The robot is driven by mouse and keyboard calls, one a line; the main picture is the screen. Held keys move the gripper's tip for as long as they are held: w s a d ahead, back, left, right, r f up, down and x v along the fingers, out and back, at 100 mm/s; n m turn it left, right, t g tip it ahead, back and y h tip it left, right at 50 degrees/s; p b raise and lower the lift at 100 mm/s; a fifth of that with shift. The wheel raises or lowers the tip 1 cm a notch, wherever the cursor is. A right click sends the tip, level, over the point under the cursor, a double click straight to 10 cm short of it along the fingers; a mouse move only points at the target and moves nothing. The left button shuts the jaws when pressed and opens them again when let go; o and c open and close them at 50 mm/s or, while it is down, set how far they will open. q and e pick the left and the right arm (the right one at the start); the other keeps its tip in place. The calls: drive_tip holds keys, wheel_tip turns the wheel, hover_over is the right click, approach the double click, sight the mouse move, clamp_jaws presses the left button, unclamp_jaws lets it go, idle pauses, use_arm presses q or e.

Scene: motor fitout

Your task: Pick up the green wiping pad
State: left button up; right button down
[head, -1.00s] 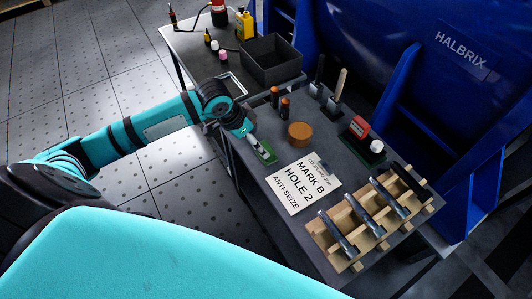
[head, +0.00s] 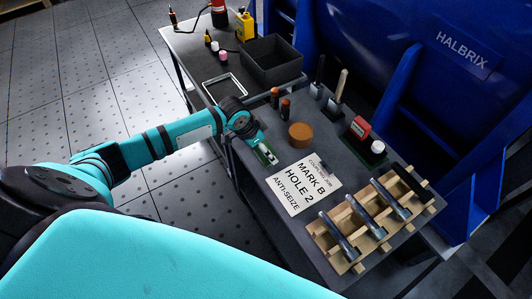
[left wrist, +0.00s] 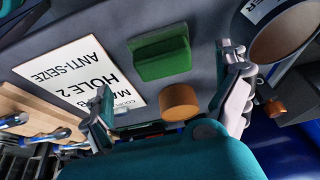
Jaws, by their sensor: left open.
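The green wiping pad (head: 269,156) lies on the near-left part of the grey bench, beside the white MARK B sign. In the left wrist view the pad (left wrist: 163,60) is a green block with a darker raised part along one side. My left gripper (head: 262,149) is directly over the pad in the head view and hides part of it. In the left wrist view the left gripper (left wrist: 165,68) has its fingers spread wide, one on each side of the pad, with nothing between them touching it. Height above the pad is hard to tell. My right gripper is not in view.
The sign (head: 303,186) and a brown round block (head: 300,134) lie close to the pad. A wooden rack (head: 328,240) with bolts is at right front. A black bin (head: 272,62) stands on the far table.

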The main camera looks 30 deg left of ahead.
use_arm(q)
drive_tip(key=x, duration=0.4)
drive_tip(key=shift+w+a+f, duration=0.15)
drive_tip(key=shift+a+f, duration=0.05)
drive_tip(key=shift+f, duration=0.2)
drive_tip(key=c, duration=1.3)
drive_tip(key=shift+o, duration=0.2)
drive_tip(key=shift+r, duration=0.1)
drive_tip(key=shift+r, duration=0.5)
wheel_tip(320, 180, up, 2)
drive_tip(key=shift+r, duration=0.1)
drive_tip(key=s+d, duration=0.1)
drive_tip(key=d, duration=0.4)
drive_tip(key=s+d+r, duration=0.1)
drive_tip(key=d, duration=0.4)
drive_tip(key=s+d+b, duration=0.1)
drive_tip(key=d, duration=0.4)
drive_tip(key=shift+d+r, duration=0.35)
drive_tip(key=shift+d, duration=0.05)
